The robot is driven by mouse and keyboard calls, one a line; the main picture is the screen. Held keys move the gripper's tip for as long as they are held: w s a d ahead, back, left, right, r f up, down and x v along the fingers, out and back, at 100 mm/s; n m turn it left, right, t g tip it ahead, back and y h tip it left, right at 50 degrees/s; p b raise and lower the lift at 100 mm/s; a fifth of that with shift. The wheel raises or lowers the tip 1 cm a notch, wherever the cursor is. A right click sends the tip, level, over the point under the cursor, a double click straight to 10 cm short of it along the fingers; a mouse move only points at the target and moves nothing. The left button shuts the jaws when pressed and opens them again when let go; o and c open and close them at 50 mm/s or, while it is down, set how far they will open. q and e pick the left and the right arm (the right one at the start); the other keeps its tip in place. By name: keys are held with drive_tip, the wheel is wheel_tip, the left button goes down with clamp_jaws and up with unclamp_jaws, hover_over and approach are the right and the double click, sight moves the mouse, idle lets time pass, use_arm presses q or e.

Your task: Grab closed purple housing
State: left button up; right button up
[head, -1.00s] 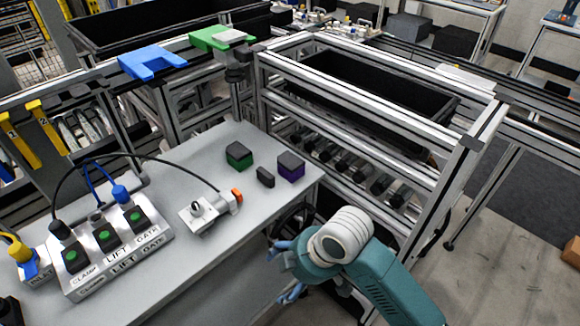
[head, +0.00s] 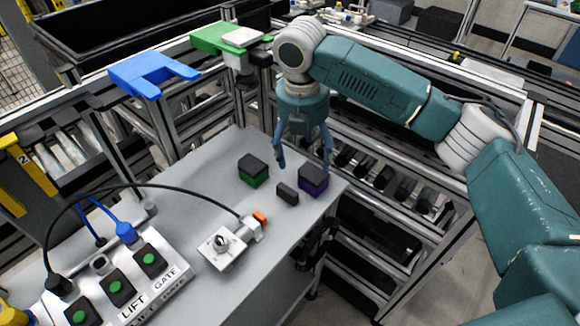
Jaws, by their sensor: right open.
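The purple housing (head: 313,181) is a small box with a dark lid on top, standing at the right edge of the grey table. My right gripper (head: 304,168) is open and points down from above. One blue finger is at the left, above the small dark block; the other is at the housing's far right side and overlaps it in the view. I cannot tell whether it touches. A similar green housing (head: 254,172) with a dark lid stands to the left. My left gripper is not in view.
A small dark block (head: 287,194) lies between the two housings. A metal fixture with an orange tip (head: 225,247) and a button box labelled LIFT and GATE (head: 118,285) stand nearer on the table (head: 210,190). Blue and green forked holders are behind.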

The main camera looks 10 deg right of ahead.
sight(312, 173)
drive_tip(key=shift+w+d, duration=0.1)
drive_tip(key=shift+w, duration=0.1)
drive_tip(key=shift+s+d+f, duration=0.25)
drive_tip(key=shift+d+f, duration=0.05)
drive_tip(key=shift+f, duration=0.2)
drive_tip(key=f, duration=0.2)
drive_tip(key=d+f+p, duration=0.1)
drive_tip(key=shift+s, duration=0.3)
drive_tip(key=shift+w+f, duration=0.2)
drive_tip(key=shift+f, duration=0.15)
drive_tip(key=shift+w+f+p, duration=0.2)
drive_tip(key=shift+f+p, duration=0.1)
drive_tip(key=shift+f, duration=0.05)
drive_tip(key=f, duration=0.2)
drive_tip(key=f+p, duration=0.1)
drive_tip(key=shift+w+d+f, duration=0.2)
drive_tip(key=shift+w+d, duration=0.1)
drive_tip(key=shift+f, duration=0.35)
drive_tip(key=shift+w+f, duration=0.1)
drive_tip(key=shift+f, duration=0.05)
drive_tip(key=c, duration=0.9)
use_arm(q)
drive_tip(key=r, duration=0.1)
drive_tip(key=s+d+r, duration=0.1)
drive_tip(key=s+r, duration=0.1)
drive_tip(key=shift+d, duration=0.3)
use_arm(e)
drive_tip(key=c, duration=0.6)
